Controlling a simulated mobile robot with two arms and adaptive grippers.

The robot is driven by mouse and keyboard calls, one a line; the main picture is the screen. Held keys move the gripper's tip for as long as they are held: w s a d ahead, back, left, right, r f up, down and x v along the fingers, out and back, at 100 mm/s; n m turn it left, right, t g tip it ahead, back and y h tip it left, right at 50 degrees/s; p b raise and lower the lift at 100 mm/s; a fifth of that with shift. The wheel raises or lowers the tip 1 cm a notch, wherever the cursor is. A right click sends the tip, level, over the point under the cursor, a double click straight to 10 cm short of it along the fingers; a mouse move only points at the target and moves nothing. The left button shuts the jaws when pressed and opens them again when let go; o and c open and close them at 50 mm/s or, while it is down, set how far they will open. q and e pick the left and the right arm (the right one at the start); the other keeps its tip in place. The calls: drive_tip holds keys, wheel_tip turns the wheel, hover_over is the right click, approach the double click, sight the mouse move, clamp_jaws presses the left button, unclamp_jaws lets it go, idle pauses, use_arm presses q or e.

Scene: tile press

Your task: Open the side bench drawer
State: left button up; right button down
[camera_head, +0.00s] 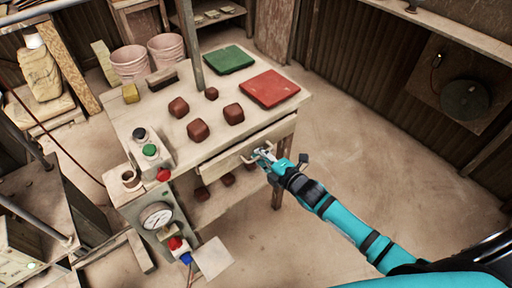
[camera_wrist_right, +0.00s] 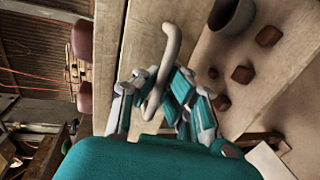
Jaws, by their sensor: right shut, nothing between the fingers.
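The side bench (camera_head: 165,108) stands at the centre of the head view. Its drawer front (camera_head: 225,160) is a pale wooden panel under the right part of the top. I cannot tell whether it stands slightly out. A pale curved bar handle (camera_wrist_right: 168,65) is on the drawer front (camera_wrist_right: 143,40) in the wrist view. My right gripper (camera_head: 265,153) is at the handle, its teal and grey fingers (camera_wrist_right: 160,85) close around the bar in the picture. It is shut with nothing gripped; contact with the handle is unclear. My left gripper is not in view.
Several brown blocks, a green tile (camera_head: 229,59) and a red tile (camera_head: 269,88) lie on the bench top. A lower shelf (camera_head: 215,205) holds more blocks. A button box (camera_head: 150,150) and a gauge (camera_head: 157,216) stand at left. Floor (camera_head: 360,130) at right is clear.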

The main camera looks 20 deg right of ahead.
drive_tip(key=f+p+v, duration=0.2)
drive_tip(key=v, duration=0.7)
drive_tip(key=f+p+v, duration=0.2)
drive_tip(key=p+v, duration=0.1)
drive_tip(key=v, duration=0.6)
drive_tip(key=shift+s, duration=0.55)
drive_tip(key=shift+d+r, duration=0.1)
drive_tip(key=shift+d, duration=0.05)
drive_tip(key=c, duration=1.4)
unclamp_jaws()
drive_tip(key=v, duration=1.2)
